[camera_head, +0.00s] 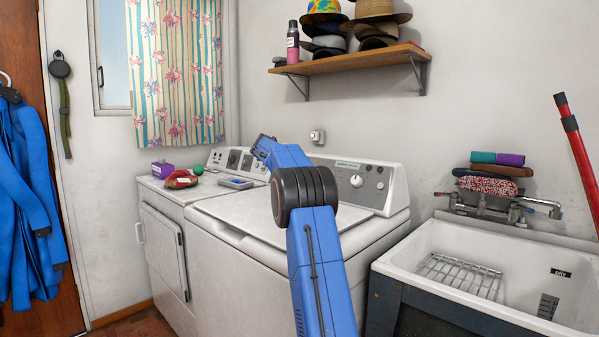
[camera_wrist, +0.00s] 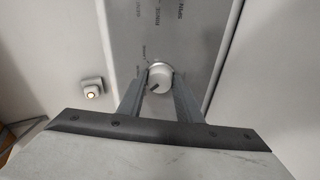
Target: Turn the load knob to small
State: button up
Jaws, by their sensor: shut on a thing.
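A round white knob (camera_wrist: 159,79) with a dark pointer mark stands on a grey control panel (camera_wrist: 170,30) in the wrist view. The pointer slants to the lower left in that picture. My gripper (camera_wrist: 161,73) has one finger on each side of the knob and is shut on it. Small lettering around the knob is too blurred to read. In the head view the white washer (camera_head: 240,250) has its panel at the back, and my blue arm reaches over it. My gripper and the held knob are hidden there.
A larger knob (camera_head: 356,181) sits further right on the washer panel. A shelf (camera_head: 360,58) with hats hangs above. A utility sink (camera_head: 470,270) stands to the right, and a second machine (camera_head: 165,235) to the left.

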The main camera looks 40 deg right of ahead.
jog(key=o, duration=1)
jog(key=shift+o, duration=0.2)
jog(key=shift+a, duration=0.15)
jog(key=v, duration=1.7)
jog(key=shift+s+a, duration=0.1)
